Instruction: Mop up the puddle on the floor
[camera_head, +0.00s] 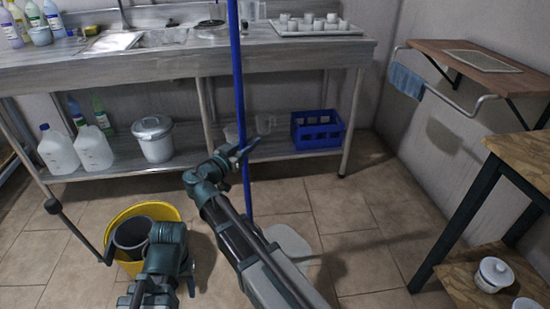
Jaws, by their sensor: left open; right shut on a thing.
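A blue mop handle (240,90) stands nearly upright in front of the bench. My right gripper (236,152) is shut on this handle. The handle's lower end and the mop head are hidden behind my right arm. A pale, smooth, flat patch (290,243) lies on the tiles beside that arm and is partly covered by it. It looks like the puddle, but I cannot be sure. A yellow bucket (172,211) with a grey wringer (132,233) stands on the floor at the left. My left gripper (164,288) is open, low in front of the bucket.
A metal bench (120,65) with bottles and a tray of cups (310,25) spans the back. Its lower shelf holds white jugs (93,148), a lidded pail (153,138) and a blue crate (318,132). A wooden-topped table (525,160) stands right. Floor between is clear.

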